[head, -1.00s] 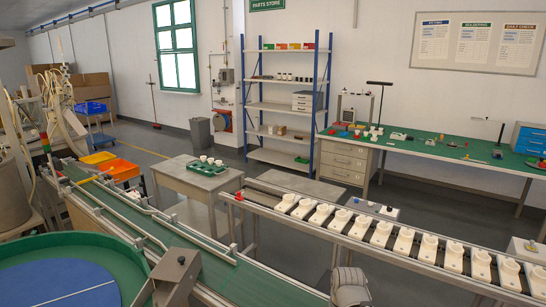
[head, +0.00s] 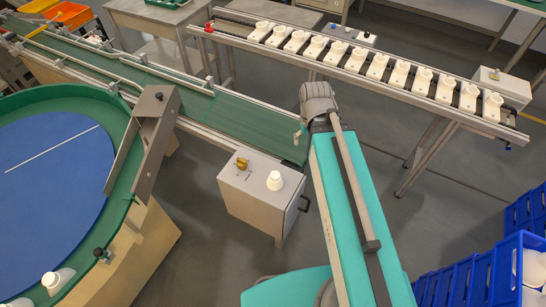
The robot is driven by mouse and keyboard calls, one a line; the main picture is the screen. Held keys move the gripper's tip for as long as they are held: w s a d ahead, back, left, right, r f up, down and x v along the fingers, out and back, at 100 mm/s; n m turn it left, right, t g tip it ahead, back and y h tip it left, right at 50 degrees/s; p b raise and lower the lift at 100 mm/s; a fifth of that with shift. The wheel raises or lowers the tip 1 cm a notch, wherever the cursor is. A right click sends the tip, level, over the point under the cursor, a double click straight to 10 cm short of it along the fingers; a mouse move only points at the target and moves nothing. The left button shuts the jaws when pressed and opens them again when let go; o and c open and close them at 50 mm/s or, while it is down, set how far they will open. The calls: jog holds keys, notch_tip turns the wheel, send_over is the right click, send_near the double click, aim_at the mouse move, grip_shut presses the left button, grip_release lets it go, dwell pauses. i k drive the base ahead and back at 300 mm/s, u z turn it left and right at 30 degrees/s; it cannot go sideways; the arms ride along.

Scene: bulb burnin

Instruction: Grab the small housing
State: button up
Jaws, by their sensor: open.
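Several white housings lie at the lower left edge of the green-rimmed bowl; one (head: 57,280) is tilted against the rim, and a second is cut off by the picture edge. A row of white fittings on flat bases (head: 370,58) stands on the long rail at the back. A small white rounded piece (head: 275,181) sits on the grey box beside the conveyor's end. I cannot tell which of these is the small housing. My gripper is not in view; only my teal arm link and its grey joint show, in the middle right.
The green conveyor belt (head: 245,122) runs from upper left to the middle. A grey bracket (head: 150,130) stands over the bowl (head: 22,105). Blue crates (head: 462,283) stack at lower right, one with white parts. Floor (head: 410,215) between crates and rail is clear.

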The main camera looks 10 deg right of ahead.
aim_at(275, 182)
jog(key=z, duration=0.4)
jog(key=k, duration=1.2)
jog(key=u, duration=1)
